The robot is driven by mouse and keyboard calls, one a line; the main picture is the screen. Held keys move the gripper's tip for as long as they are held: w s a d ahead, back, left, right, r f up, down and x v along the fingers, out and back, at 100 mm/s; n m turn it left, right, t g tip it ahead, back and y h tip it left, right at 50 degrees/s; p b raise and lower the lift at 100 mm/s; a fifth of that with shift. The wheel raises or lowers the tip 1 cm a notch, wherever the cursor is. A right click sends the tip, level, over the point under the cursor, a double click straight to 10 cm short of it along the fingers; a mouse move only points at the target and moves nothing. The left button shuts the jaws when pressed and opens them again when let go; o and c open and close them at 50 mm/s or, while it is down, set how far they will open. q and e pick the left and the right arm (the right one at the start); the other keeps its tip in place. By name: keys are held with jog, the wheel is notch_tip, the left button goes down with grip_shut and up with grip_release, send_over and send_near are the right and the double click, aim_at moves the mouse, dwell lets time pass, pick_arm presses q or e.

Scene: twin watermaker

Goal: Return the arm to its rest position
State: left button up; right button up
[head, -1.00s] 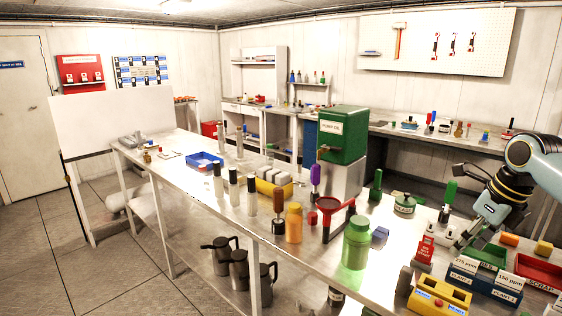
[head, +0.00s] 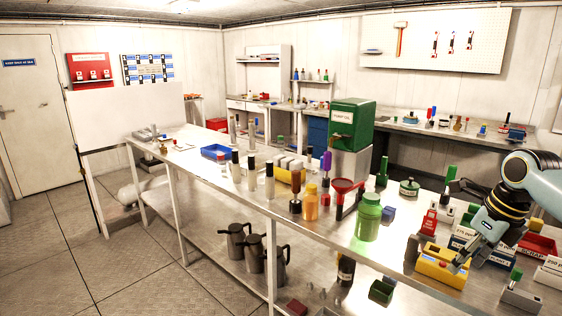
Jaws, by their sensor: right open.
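My right arm comes in from the right edge in the head view. My right gripper (head: 460,262) points down and to the left, its fingers parted and empty. It is close above the right end of the yellow block with blue labels (head: 438,268); I cannot tell whether it touches. The gripper and wrist partly hide the labelled trays behind. My left gripper is not in view.
The steel bench (head: 330,246) is crowded. A green bottle (head: 368,218), orange bottle (head: 310,204), red funnel (head: 343,186) and green pump oil box (head: 350,124) stand left of the gripper. A red tray (head: 537,246) lies right. Bare bench shows along the front edge.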

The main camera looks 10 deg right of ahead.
jog(key=s+a+f+n+g+b, duration=0.1)
jog(key=s+a+f+b, duration=0.25)
jog(key=s+f, duration=0.7)
jog(key=s+a+f+n+g+b, duration=0.2)
jog(key=s+f+b, duration=0.25)
jog(key=f, duration=1.05)
jog(key=s+a+f+n+g+b, duration=0.1)
jog(key=s+a+f+b, duration=0.15)
jog(key=s+f, duration=0.8)
jog(key=s+a+f+n+t+h+b, duration=0.1)
jog(key=s+a+f+n+b, duration=0.2)
jog(key=s+f+n, duration=0.7)
jog(key=s+a+f+n+t+h+b, duration=0.1)
jog(key=s+a+f+n+b, duration=0.2)
jog(key=s+f+n, duration=0.8)
notch_tip(320, 180, down, 3)
jog(key=n+b, duration=0.1)
jog(key=n, duration=0.7)
jog(key=shift+a+b, duration=0.2)
jog(key=shift+b, duration=0.15)
